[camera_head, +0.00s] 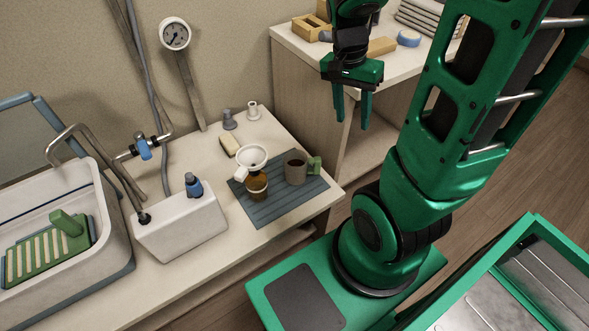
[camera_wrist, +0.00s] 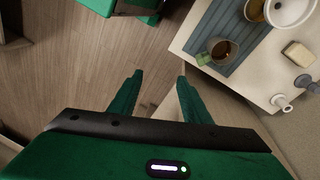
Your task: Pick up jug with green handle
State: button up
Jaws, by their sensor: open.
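A grey-brown jug (camera_head: 296,168) with a green handle (camera_head: 315,166) stands upright on a dark ribbed mat (camera_head: 262,214), near the right end of the counter. Its handle points right. In the wrist view the jug (camera_wrist: 222,50) is at the upper right, on the mat (camera_wrist: 214,22), with its green handle (camera_wrist: 203,59) on its left side. My gripper (camera_head: 353,108) is open and empty, pointing down, above and to the right of the jug and apart from it. Its two fingers also show in the wrist view (camera_wrist: 158,82), with the floor between them.
A white cup (camera_head: 251,158) and an amber cup (camera_head: 257,186) stand left of the jug on the mat. A white tank (camera_head: 180,229) and a sink (camera_head: 110,210) are further left. A shelf unit (camera_head: 300,85) with small items stands behind. A bin (camera_head: 530,225) is front right.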

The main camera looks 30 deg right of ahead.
jog(key=w+a+f+m+h, duration=0.1)
jog(key=w+a+f+m, duration=0.1)
jog(key=w+f+m, duration=0.5)
jog(key=m+h, duration=0.1)
jog(key=m, duration=0.2)
send_near(311, 159)
jog(key=shift+s+d+f+g, duration=0.15)
jog(key=shift+f+g, duration=0.05)
jog(key=shift+f, duration=0.2)
jog(key=shift+s+d+f+g, duration=0.15)
jog(key=shift+d+f+g, duration=0.05)
jog(key=shift+f, duration=0.2)
jog(key=shift+w+x, duration=0.2)
jog(key=shift+x, duration=2.5)
jog(key=shift+w+x, duration=0.15)
jog(key=shift+x, duration=2.55)
jog(key=shift+f, duration=0.1)
grip_shut()
